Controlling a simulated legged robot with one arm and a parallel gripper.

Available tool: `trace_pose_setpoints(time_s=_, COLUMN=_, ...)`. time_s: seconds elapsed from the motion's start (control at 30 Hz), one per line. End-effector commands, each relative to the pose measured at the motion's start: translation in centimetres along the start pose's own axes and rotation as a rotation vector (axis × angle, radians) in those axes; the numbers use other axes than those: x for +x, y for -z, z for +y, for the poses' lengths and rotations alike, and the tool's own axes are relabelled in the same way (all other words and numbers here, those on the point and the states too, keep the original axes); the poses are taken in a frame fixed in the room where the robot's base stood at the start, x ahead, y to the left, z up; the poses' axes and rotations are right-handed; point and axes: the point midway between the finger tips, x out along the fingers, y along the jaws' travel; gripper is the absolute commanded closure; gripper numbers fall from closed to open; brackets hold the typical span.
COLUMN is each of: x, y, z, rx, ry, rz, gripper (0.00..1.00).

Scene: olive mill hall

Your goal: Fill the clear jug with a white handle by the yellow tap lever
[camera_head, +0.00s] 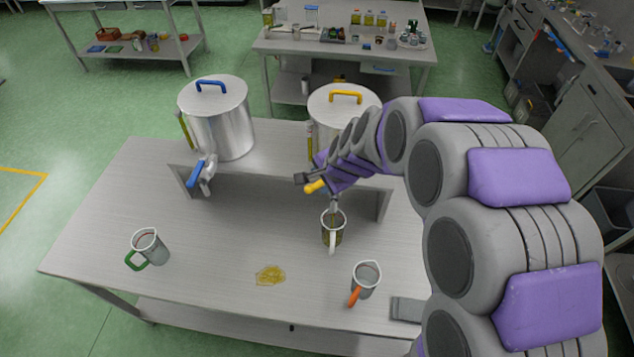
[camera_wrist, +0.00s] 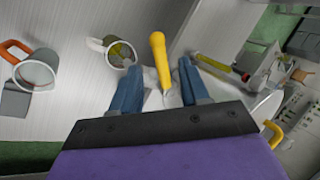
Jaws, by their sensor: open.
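The clear jug with a white handle (camera_head: 333,236) stands upright on the bench below the right tank's tap. Yellow-green liquid shows inside it; I cannot tell the level exactly. Its handle points toward the front. It also shows in the wrist view (camera_wrist: 121,54). The yellow tap lever (camera_head: 315,187) sticks out from the right tank (camera_head: 331,107). In the wrist view the lever (camera_wrist: 158,48) stands between my two blue fingers. My gripper (camera_wrist: 158,68) is open, with a finger on each side and gaps to the lever. In the head view my gripper (camera_head: 305,180) is at the lever.
A left tank (camera_head: 222,120) has a blue tap lever (camera_head: 197,174). A green-handled jug (camera_head: 150,246) stands front left, an orange-handled jug (camera_head: 366,278) front right. A yellow puddle (camera_head: 271,275) lies between them. The bench (camera_head: 200,290) is otherwise mostly clear in front.

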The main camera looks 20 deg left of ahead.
Motion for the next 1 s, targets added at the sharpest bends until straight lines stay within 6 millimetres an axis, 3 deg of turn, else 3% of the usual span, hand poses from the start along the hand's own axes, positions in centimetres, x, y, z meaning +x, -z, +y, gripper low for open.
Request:
trace_pose_setpoints(time_s=0.53, x=-9.5, y=0.0, z=-0.3, rx=-0.002, ry=-0.001, rz=0.002, gripper=0.55)
trace_pose_setpoints(time_s=0.7, x=-10.8, y=0.0, z=-0.3, rx=-0.001, ry=-0.003, rz=0.001, gripper=0.55)
trace_pose_setpoints(time_s=1.0, x=-11.1, y=-0.1, z=-0.3, rx=-0.001, ry=-0.005, rz=-0.001, gripper=0.55)
